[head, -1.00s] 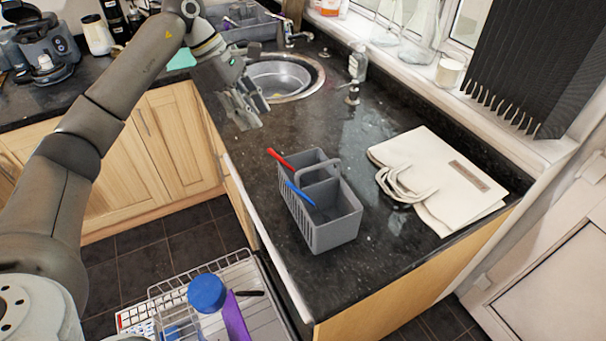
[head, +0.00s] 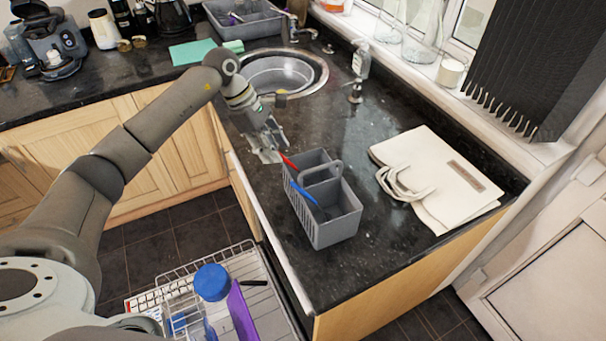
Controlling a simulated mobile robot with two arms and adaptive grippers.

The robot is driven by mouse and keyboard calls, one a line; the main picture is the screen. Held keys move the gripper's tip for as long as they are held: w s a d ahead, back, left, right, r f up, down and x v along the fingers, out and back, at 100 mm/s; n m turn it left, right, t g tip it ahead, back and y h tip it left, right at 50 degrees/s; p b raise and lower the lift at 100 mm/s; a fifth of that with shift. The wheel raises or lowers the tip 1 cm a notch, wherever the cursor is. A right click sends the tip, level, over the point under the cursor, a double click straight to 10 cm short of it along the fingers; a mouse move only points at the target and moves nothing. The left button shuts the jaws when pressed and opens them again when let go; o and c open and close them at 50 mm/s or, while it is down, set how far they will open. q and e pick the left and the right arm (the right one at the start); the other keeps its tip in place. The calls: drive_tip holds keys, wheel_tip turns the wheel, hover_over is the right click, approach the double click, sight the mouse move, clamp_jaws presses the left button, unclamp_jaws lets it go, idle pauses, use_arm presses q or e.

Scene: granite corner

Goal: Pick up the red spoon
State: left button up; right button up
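The red spoon (head: 289,161) stands tilted in the grey caddy (head: 335,227) on the dark counter. Only its red handle shows, leaning out over the caddy's back left edge; the rest is hidden inside. My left gripper (head: 272,148) is just behind and to the left of the handle, low over the counter. Its fingers look spread and nothing shows between them. The fingertips are very close to the handle's end; I cannot tell whether they touch it. My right gripper is not in view.
A blue-handled utensil (head: 303,193) leans in the same caddy. A white bag (head: 440,180) lies to the right. The sink (head: 285,75) is behind. An open dishwasher rack (head: 265,300) with a blue-lidded bottle (head: 212,282) is at the front left.

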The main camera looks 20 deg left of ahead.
use_arm(q)
drive_tip(key=shift+f, duration=0.2)
clamp_jaws()
drive_tip(key=shift+r, duration=0.1)
